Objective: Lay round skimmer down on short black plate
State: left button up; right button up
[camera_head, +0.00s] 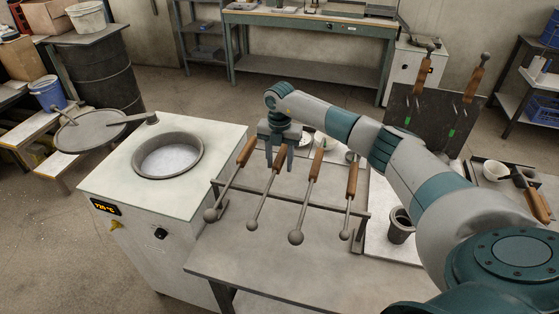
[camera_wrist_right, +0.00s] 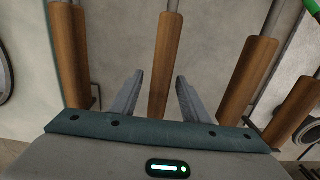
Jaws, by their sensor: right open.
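Several long tools with wooden handles and round dark metal ends lie side by side across a rack (camera_head: 330,208) on the table; I cannot tell which is the round skimmer. My right gripper (camera_head: 279,162) is open over the handle of the second tool from the left (camera_head: 253,224). In the right wrist view that handle (camera_wrist_right: 165,65) stands between the two apart fingers (camera_wrist_right: 158,98), not clasped. A dark upright board (camera_head: 408,105) at the back right has two more wooden-handled tools against it and green marks; I cannot tell whether it is the short black plate. My left gripper is out of view.
A white furnace (camera_head: 115,172) with a round opening stands left of the table, its lid (camera_head: 92,130) swung aside. Neighbouring handles (camera_wrist_right: 70,60) (camera_wrist_right: 248,80) flank the fingers. A dark cup (camera_head: 401,227) stands right of the rack. The table front (camera_head: 260,262) is bare.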

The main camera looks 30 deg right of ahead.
jog(key=shift+r, duration=0.1)
jog(key=shift+r+b, duration=0.35)
jog(key=shift+r, duration=0.3)
notch_tip(320, 180, up, 16)
jog(key=b, duration=0.5)
notch_tip(320, 180, up, 7)
jog(key=p, duration=0.5)
dwell(0.6)
